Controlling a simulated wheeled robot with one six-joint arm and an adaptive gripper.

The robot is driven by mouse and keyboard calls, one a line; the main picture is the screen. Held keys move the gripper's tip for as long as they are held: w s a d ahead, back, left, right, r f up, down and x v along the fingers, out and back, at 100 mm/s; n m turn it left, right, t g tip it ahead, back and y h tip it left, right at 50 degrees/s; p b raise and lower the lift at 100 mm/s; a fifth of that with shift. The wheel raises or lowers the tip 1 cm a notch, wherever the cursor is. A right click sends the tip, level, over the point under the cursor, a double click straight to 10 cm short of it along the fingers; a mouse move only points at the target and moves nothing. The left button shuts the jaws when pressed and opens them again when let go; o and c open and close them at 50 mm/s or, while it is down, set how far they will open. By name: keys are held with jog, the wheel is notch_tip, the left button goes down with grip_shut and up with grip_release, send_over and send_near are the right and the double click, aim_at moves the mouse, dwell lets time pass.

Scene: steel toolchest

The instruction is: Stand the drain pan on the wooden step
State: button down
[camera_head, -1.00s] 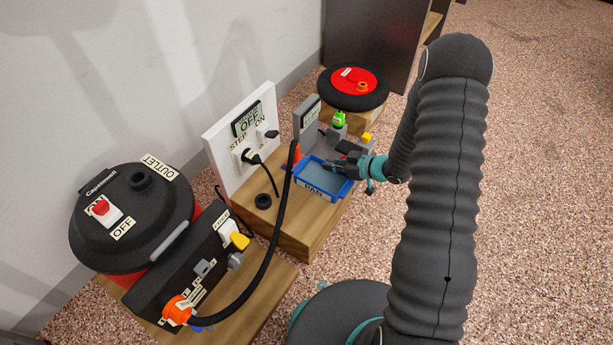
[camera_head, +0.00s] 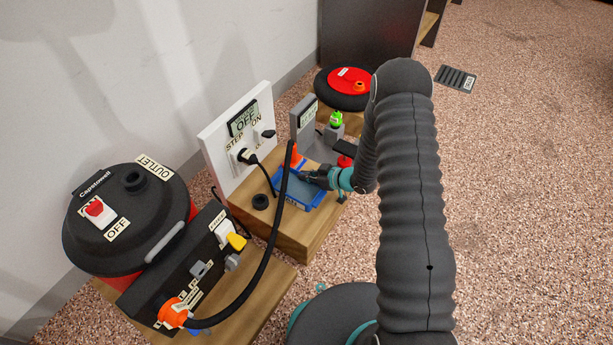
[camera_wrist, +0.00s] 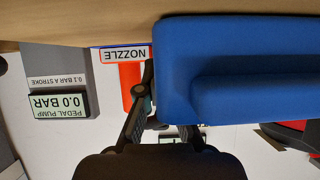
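The blue drain pan (camera_head: 302,188) is over the wooden step (camera_head: 298,236), in front of the white socket panel. I cannot tell whether its base touches the wood. My gripper (camera_head: 318,178) is at the pan's far right rim in the head view and appears shut on it. In the wrist view, the pan (camera_wrist: 235,70) fills the upper right, very close, and my gripper's dark fingers (camera_wrist: 160,120) are at its edge. The fingertips are partly hidden there. The wood (camera_wrist: 80,18) shows along the top of that view.
The white socket panel (camera_head: 215,150), an orange nozzle (camera_head: 296,155) and a grey gauge stand (camera_head: 303,120) are close behind. The floor at right is clear around a drain grate (camera_head: 455,79).

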jog(key=shift+r, duration=0.1)
jog(key=c, duration=1.7)
grip_release()
jog(key=shift+f, duration=0.2)
jog(key=shift+c, duration=0.2)
jog(key=o, duration=0.4)
jog(key=shift+r, duration=0.1)
